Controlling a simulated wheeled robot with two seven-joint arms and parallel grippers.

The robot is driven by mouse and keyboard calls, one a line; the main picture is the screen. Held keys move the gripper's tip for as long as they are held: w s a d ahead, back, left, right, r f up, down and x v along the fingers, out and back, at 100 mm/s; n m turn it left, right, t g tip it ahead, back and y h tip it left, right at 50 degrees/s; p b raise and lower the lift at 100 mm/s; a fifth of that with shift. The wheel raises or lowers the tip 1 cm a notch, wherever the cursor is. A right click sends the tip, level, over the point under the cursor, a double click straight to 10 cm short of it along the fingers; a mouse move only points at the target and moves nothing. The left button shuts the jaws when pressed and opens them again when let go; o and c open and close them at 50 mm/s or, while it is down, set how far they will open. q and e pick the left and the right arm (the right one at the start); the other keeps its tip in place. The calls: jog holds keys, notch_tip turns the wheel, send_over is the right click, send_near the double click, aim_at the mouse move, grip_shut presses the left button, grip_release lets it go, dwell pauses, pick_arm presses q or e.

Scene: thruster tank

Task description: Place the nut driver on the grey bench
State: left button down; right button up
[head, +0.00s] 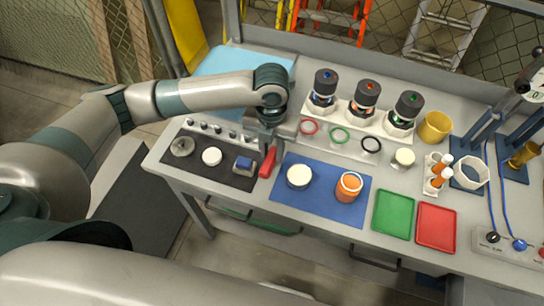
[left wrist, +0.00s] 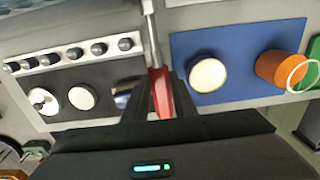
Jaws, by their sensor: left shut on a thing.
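My left gripper (head: 267,148) is shut on the red handle of the nut driver (head: 267,164). In the left wrist view the red handle (left wrist: 162,97) is between the two dark fingers, and its metal shaft points toward the top of the picture. The nut driver is over the strip of grey bench (head: 150,160) between the black mat and the blue mat. I cannot tell whether it touches the bench top. My right gripper is not in view.
A row of knobs (head: 218,129) lies behind.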

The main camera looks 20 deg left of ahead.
aim_at(272, 153)
pick_arm(q)
jog(key=shift+f, duration=0.1)
notch_tip(272, 153, down, 3)
jog(key=shift+r+p, duration=0.15)
jog(key=shift+p, duration=0.7)
jog(key=shift+f, duration=0.55)
jog(key=shift+f, duration=0.1)
jog(key=c, duration=1.5)
grip_release()
jog(key=shift+o, duration=0.2)
